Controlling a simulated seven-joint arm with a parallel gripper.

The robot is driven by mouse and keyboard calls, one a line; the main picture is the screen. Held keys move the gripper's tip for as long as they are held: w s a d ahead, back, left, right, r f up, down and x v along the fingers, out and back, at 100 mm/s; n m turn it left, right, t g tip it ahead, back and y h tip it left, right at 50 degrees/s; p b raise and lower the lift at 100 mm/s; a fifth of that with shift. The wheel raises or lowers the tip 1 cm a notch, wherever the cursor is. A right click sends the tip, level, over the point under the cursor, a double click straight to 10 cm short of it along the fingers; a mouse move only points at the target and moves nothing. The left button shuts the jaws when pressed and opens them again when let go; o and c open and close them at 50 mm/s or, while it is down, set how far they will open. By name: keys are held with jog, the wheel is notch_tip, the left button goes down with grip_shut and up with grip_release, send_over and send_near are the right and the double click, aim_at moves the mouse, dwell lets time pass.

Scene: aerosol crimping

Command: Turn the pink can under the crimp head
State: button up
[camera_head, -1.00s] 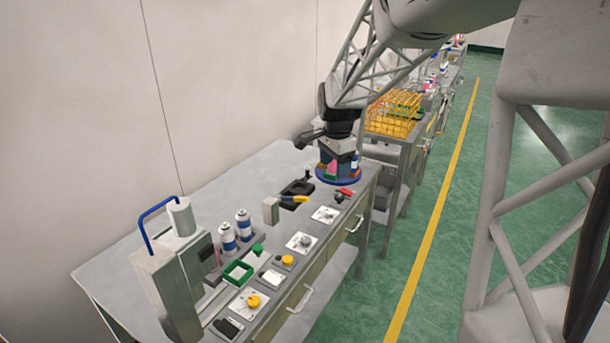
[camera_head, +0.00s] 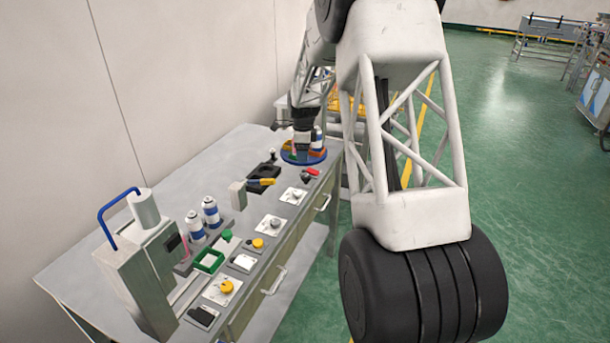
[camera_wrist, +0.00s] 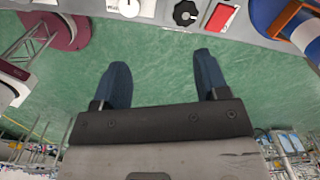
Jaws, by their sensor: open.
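Two white-and-blue cans (camera_head: 211,212) stand behind a green square frame (camera_head: 209,261). Yellow knobs, white plates and a red-handled switch (camera_head: 312,171) line the bench's front. A white-and-blue can also stands on the turntable. The bench's rear left surface is clear.

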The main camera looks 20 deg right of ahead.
jog(key=m, duration=0.2)
send_over(305, 176)
notch_tip(305, 176, down, 5)
jog(key=shift+r, duration=0.1)
jog(key=shift+f, duration=3.9)
jog(key=shift+c, duration=0.2)
jog(key=c, duration=0.9)
